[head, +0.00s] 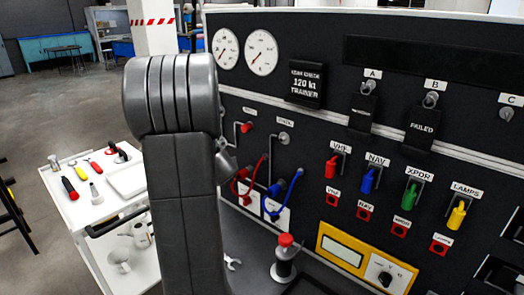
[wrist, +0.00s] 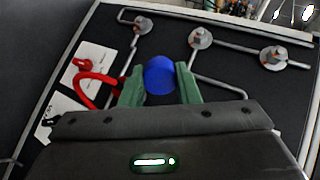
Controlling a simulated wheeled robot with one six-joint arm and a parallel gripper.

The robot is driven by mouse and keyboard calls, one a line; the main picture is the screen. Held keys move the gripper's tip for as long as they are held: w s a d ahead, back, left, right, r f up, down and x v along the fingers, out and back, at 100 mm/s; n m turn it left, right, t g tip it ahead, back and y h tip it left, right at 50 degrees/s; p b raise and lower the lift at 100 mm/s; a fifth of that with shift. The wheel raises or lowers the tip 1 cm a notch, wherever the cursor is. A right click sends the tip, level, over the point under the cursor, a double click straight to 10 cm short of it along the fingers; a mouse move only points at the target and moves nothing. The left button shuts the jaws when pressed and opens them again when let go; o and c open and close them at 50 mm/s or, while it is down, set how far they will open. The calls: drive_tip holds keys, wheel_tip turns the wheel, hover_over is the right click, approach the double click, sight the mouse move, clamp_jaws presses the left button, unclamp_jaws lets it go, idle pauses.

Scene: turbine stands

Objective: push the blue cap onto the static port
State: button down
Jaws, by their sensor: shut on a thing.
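The blue cap (wrist: 159,74) is between the two green fingers of my gripper (wrist: 159,82) in the wrist view, with its round end facing the panel. The gripper is shut on it. Metal ports stand ahead: one up and left (wrist: 142,24), one up and right (wrist: 200,39), one farther right (wrist: 273,57). The cap appears apart from all of them. Their labels are not readable in the wrist view. In the head view a bare metal port (head: 284,138) under a small, hard-to-read label may be the static port. My arm hides the gripper there.
A red cap (wrist: 83,64) with a red hose (wrist: 93,85) lies left of the gripper. A blue hose (head: 289,188) loops below the ports. Colored switches (head: 370,178) line the panel's right. A white cart (head: 128,180) is left.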

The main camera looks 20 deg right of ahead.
drive_tip(key=shift+s+d+r+m+h, duration=0.2)
drive_tip(key=shift+r+m+h, duration=0.1)
drive_tip(key=shift+r+h, duration=0.2)
drive_tip(key=s+d+r+m+h, duration=0.4)
drive_tip(key=r+h, duration=0.1)
drive_tip(key=h, duration=0.1)
drive_tip(key=m+g+h+p, duration=0.1)
drive_tip(key=m+g+h, duration=0.2)
drive_tip(key=m+h, duration=0.25)
approach(284, 136)
drive_tip(key=shift+n+h, duration=0.25)
drive_tip(key=shift+h, duration=0.1)
drive_tip(key=shift+w+d+f, duration=0.2)
drive_tip(key=shift+w+d, duration=0.2)
drive_tip(key=shift+d, duration=0.2)
drive_tip(key=shift+w+d+f, duration=0.25)
drive_tip(key=shift+w+d, duration=0.15)
drive_tip(key=shift+d, duration=0.2)
drive_tip(key=shift+w+d+f, duration=0.2)
drive_tip(key=shift+w+d, duration=0.15)
drive_tip(key=shift+d, duration=0.25)
drive_tip(key=shift+b+x, duration=0.75)
drive_tip(key=shift+x, duration=0.15)
drive_tip(key=shift+d, duration=0.1)
drive_tip(key=shift+r, duration=0.1)
drive_tip(key=shift+w+d+r, duration=0.1)
drive_tip(key=shift+w+r, duration=0.05)
drive_tip(key=shift+r, duration=0.1)
